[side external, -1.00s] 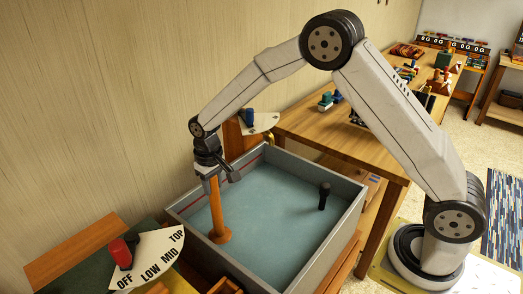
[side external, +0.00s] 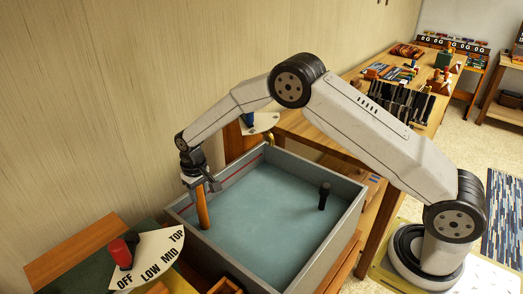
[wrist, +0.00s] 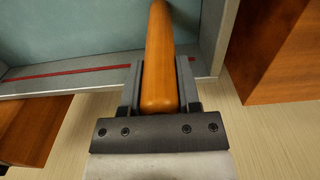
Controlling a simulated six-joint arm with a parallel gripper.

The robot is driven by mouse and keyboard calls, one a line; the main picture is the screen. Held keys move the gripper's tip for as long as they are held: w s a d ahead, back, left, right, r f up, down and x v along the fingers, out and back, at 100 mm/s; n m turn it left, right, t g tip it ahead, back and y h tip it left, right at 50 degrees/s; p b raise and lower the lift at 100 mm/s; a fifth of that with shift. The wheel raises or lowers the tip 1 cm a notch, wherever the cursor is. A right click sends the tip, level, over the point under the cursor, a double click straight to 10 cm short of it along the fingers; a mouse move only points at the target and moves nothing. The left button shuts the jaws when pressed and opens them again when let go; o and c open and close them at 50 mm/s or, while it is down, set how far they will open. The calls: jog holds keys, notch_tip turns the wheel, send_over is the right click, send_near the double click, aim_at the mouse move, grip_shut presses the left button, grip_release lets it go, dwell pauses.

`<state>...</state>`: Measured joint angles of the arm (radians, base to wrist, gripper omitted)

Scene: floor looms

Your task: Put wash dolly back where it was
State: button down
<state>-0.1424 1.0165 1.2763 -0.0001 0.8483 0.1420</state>
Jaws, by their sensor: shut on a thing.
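The wash dolly shows as an orange wooden handle (side external: 203,212), upright with a slight tilt, close to the left wall of the grey tub (side external: 350,190). My gripper (side external: 200,185) is shut on the upper part of the handle. In the wrist view, the jaws (wrist: 161,90) flank the handle's rounded end (wrist: 158,85), and the shaft runs away toward the blue-grey tub floor (wrist: 95,25).
A short dark peg (side external: 324,196) stands in the right part of the tub. A red line (side external: 240,172) marks the far-left wall. A red knob on a white dial (side external: 148,258) stands at the front left. The tub's middle is clear. A wooden table (side external: 330,140) stands behind.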

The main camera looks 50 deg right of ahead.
aim_at(199, 201)
jog(key=shift+w+f, duration=0.25)
jog(key=shift+f, duration=1.65)
jog(key=shift+c, duration=1.6)
grip_release()
jog(key=shift+f, duration=0.1)
notch_tip(199, 201, up, 12)
jog(key=shift+r, duration=0.2)
jog(key=shift+s, duration=0.1)
